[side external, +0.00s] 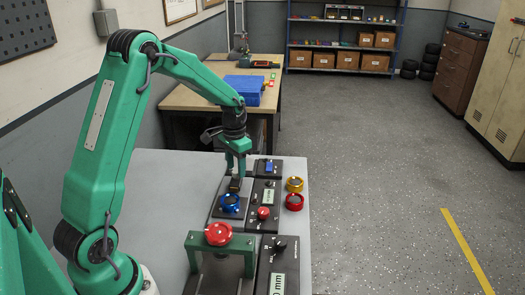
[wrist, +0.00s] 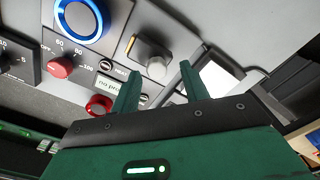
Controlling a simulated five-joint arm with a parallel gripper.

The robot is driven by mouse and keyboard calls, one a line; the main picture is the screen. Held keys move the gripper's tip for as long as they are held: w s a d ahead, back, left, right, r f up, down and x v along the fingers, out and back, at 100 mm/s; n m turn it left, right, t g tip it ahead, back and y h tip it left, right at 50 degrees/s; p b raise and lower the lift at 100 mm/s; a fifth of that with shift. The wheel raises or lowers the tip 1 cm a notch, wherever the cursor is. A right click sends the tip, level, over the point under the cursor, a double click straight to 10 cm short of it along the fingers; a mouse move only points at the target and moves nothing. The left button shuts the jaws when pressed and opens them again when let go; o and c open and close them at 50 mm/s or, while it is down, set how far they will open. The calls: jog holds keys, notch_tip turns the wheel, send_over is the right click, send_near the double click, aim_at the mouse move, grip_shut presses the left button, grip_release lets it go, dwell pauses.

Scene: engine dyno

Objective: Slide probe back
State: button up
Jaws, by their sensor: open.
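In the wrist view, a dark block with a pale rounded metal end (wrist: 156,67), which may be the probe, lies beyond and between my fingertips. My gripper (wrist: 160,70) is open, with one green finger on each side of it in the picture; I cannot tell whether they touch it. In the side view my gripper (side external: 238,176) points down over the control panels. A small dark block (side external: 235,186) shows just under its fingers, behind the blue knob (side external: 230,203). A display (wrist: 108,86) in the wrist view starts with "no pro"; the rest is hidden by a finger.
A red knob (side external: 263,213), a large red knob (side external: 218,234) on a green frame and a black knob (side external: 279,245) stand nearby. A yellow ring (side external: 294,184) and a red ring (side external: 295,202) lie at the right edge. The grey tabletop (side external: 170,185) is clear to the left.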

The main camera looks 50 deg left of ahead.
aim_at(236, 171)
notch_tip(236, 171, up, 7)
jog(key=shift+r, duration=0.1)
dwell(0.4)
jog(key=shift+d+r, duration=0.15)
jog(key=shift+r, duration=0.05)
jog(key=s+d+r+t, duration=0.2)
jog(key=s+d+r, duration=0.3)
jog(key=s+d, duration=0.3)
jog(key=s+d+r+t, duration=0.3)
jog(key=s+d+r, duration=0.2)
jog(key=s, duration=0.8)
jog(key=shift+s+d+t, duration=0.15)
jog(key=shift+d+t, duration=0.15)
jog(key=shift+d, duration=1.5)
